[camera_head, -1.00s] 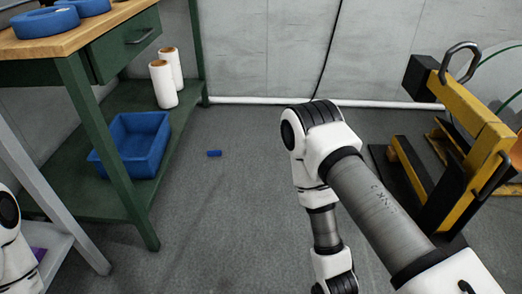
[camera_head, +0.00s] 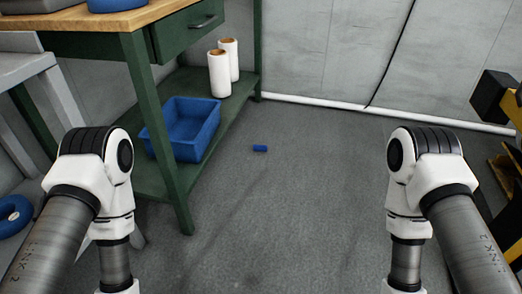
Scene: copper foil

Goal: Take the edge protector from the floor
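A small blue piece (camera_head: 260,148), which looks like the edge protector, lies on the grey floor (camera_head: 290,210) near the middle of the head view. It is to the right of the green workbench and apart from it. My two arms come in from the lower left and lower right, with their elbows in view and the lower links pointing down. Both grippers are below the picture's edge, so I cannot see them or what they hold. Nothing covers the blue piece.
A green workbench (camera_head: 173,185) with a wooden top stands at the left. Its lower shelf holds a blue bin (camera_head: 186,128) and two white rolls (camera_head: 218,75). A yellow and black device (camera_head: 492,97) stands at the right edge.

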